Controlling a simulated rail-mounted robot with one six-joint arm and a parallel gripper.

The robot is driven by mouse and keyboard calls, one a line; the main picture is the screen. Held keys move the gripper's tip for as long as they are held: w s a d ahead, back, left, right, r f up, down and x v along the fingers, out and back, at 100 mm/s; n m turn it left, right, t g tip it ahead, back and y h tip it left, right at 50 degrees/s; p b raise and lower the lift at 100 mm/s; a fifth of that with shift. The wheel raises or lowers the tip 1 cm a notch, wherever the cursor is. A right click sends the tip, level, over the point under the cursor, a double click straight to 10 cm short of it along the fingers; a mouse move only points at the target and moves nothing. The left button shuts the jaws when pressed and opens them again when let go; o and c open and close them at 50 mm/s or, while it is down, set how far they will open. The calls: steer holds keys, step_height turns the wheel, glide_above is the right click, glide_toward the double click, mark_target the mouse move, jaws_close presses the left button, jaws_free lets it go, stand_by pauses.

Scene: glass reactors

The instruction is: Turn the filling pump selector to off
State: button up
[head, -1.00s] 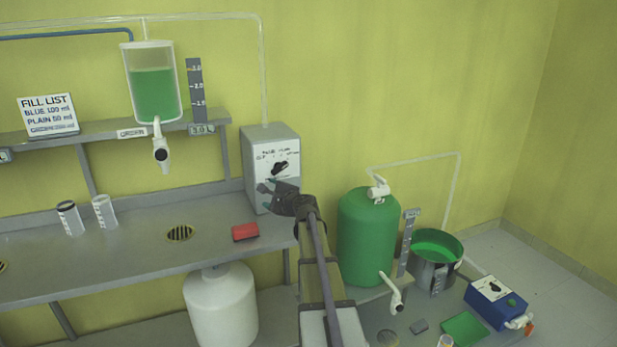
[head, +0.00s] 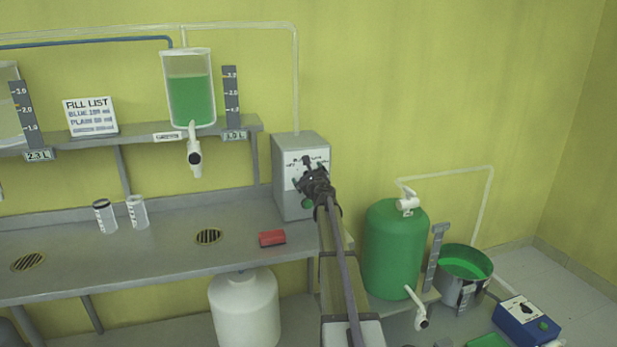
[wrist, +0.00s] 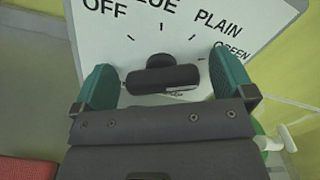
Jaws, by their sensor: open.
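The filling pump selector is a black knob (wrist: 162,78) on a white dial plate (wrist: 190,45), marked OFF, a partly cut-off word ending in UE, PLAIN and GREEN. In the wrist view the knob sits between the two green fingers of my gripper (wrist: 165,76), with a gap on each side. Its bar lies roughly level across the picture; I cannot tell which mark it points to. In the head view my gripper (head: 313,172) is in front of the grey pump box (head: 294,205) and hides most of the knob. My gripper is open.
A red block (head: 272,238) lies on the grey bench (head: 170,255) left of my arm. A green tank (head: 395,250) stands to the right. Two clear cylinders, one of them here (head: 138,212), stand further left. Above them hangs a vessel of green liquid (head: 190,100).

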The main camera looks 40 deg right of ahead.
steer(key=c, duration=0.9)
